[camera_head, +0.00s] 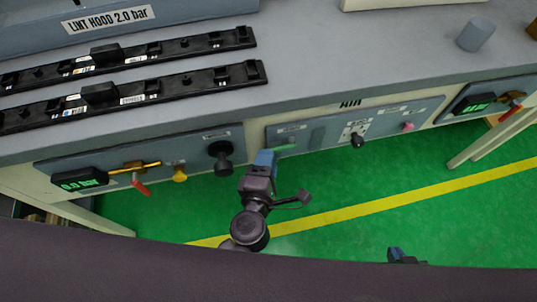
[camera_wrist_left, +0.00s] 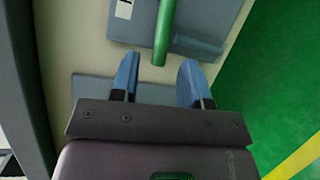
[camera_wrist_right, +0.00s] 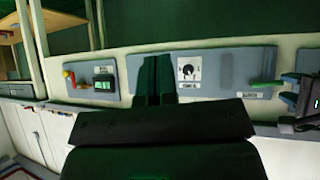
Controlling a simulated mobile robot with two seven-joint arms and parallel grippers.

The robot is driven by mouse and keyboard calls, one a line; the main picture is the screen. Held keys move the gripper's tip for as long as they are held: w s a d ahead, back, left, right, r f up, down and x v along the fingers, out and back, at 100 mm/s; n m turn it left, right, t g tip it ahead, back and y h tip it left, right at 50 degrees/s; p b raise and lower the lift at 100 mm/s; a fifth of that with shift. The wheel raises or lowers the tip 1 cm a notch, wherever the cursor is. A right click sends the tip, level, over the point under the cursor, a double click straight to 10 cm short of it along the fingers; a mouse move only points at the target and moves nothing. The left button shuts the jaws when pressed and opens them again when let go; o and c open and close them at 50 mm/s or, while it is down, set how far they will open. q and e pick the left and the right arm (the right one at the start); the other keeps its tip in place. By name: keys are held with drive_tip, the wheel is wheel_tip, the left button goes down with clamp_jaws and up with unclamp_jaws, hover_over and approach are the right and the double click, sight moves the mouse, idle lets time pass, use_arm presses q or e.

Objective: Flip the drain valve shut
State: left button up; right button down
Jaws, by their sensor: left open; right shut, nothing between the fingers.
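A green lever (camera_head: 285,148) sticks out from the left part of the middle grey panel (camera_head: 317,137) on the bench front. The label above it is too small to read, so I cannot confirm it is the drain valve. My left gripper (camera_head: 265,158) is open at the lever. In the left wrist view the lever (camera_wrist_left: 164,30) points into the gap between the blue fingertips (camera_wrist_left: 158,75); contact cannot be told. The lever also shows in the right wrist view (camera_wrist_right: 262,84). My right gripper (camera_wrist_right: 157,77) is shut and empty, low at the front in the head view (camera_head: 398,256).
The left panel has a 0.0 bar display (camera_head: 80,180), a red lever (camera_head: 141,187), a yellow knob (camera_head: 179,173) and a black knob (camera_head: 221,157). The middle panel also has a rotary knob (camera_head: 357,140). Black strips (camera_head: 150,90) lie on the bench. Green floor is clear in front.

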use_arm(q)
drive_tip(key=s+r, duration=0.1)
drive_tip(key=s, duration=0.7)
drive_tip(key=shift+s+a, duration=0.3)
drive_tip(key=shift+a, duration=0.15)
drive_tip(key=shift+r, duration=0.1)
